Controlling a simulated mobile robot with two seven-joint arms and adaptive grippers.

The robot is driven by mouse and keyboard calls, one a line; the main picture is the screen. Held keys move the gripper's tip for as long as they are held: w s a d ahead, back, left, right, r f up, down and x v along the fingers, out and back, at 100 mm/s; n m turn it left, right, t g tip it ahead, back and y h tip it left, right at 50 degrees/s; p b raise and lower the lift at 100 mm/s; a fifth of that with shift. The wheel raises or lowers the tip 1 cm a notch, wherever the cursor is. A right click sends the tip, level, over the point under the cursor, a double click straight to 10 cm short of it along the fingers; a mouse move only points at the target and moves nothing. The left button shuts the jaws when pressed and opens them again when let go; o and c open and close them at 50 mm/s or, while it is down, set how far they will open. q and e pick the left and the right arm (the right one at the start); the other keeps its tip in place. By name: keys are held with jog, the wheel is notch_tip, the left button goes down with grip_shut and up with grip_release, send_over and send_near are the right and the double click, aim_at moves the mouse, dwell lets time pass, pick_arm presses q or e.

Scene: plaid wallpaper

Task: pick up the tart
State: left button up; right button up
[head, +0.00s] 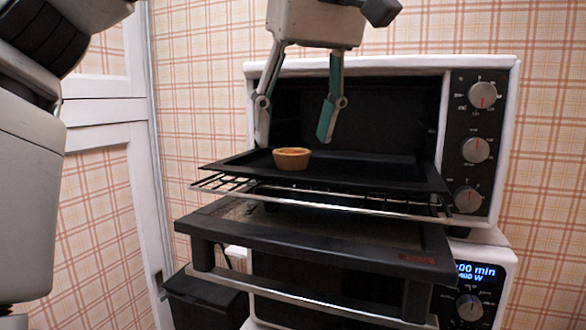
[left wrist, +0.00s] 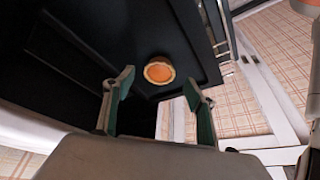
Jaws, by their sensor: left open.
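The tart (head: 291,159) is small and round with a tan crust and orange filling. It sits on a black baking tray (head: 370,170) in front of the oven opening. My left gripper (head: 294,140) is open, pointing down, with its fingertips just above the tart's level in the head view. In the left wrist view, the tart (left wrist: 159,71) shows beyond the two green-padded fingers of the left gripper (left wrist: 160,82), lined up between them and not gripped. My right gripper is not in view.
The toaster oven (head: 490,130) has its door (head: 310,245) lowered in front. A wire rack (head: 330,203) sticks out under the tray. A second appliance with a lit display (head: 480,275) stands below. A white door frame (head: 105,110) is at the left.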

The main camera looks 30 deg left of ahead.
aim_at(293, 151)
pick_arm(q)
jog(key=b+x, duration=0.1)
jog(key=x, duration=0.2)
jog(key=shift+w+f, duration=0.1)
jog(key=shift+w, duration=0.05)
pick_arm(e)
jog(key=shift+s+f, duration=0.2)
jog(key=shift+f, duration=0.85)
pick_arm(q)
jog(key=shift+c, duration=0.5)
jog(key=c, duration=1.1)
